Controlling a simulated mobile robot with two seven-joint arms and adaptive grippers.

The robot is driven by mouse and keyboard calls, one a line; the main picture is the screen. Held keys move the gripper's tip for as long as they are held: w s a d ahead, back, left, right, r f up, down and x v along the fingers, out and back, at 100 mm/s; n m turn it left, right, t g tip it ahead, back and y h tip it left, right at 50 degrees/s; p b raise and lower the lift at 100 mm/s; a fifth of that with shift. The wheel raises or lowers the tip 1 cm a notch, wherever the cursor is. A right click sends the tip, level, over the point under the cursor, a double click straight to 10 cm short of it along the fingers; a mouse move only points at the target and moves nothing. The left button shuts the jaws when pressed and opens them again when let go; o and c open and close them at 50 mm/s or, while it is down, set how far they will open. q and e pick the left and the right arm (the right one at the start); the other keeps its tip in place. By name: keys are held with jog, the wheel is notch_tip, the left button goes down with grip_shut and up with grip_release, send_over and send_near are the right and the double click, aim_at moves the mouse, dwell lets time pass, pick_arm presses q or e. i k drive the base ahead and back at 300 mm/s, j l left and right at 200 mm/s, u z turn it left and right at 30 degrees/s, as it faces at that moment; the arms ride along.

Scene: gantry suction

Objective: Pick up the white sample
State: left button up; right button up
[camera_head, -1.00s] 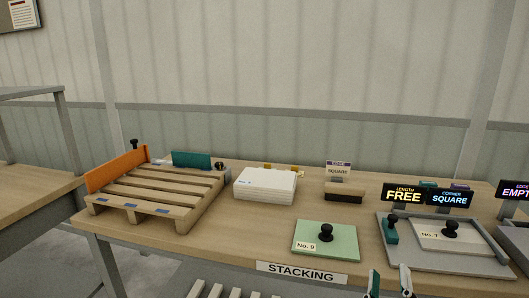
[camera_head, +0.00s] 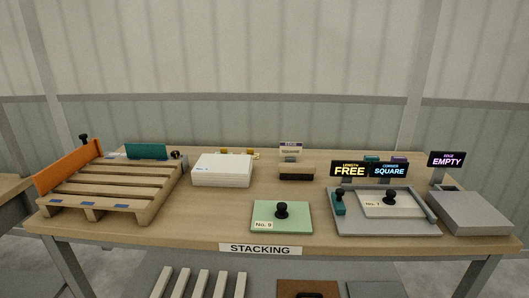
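A pale white sample plate (camera_head: 411,208) with a black knob and a label, which seems to read No. 7, lies flat in a grey tray fixture (camera_head: 385,228) at the right of the table. Two signs stand behind it, reading LENGTH FREE (camera_head: 349,170) and CORNER SQUARE (camera_head: 389,170). A green sample plate (camera_head: 295,228) labelled No. 9, also with a black knob, lies to the left of the fixture. Neither of my grippers shows in the head view.
A wooden pallet (camera_head: 112,189) with an orange side board (camera_head: 68,167) occupies the table's left. A white stack (camera_head: 223,170) and a dark-fronted block (camera_head: 296,173) sit mid-table. A grey box (camera_head: 469,212) with an EMPTY sign (camera_head: 447,161) stands far right. Bare tabletop surrounds the green plate.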

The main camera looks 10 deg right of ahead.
aim_at(388, 203)
jog(key=z, duration=1.25)
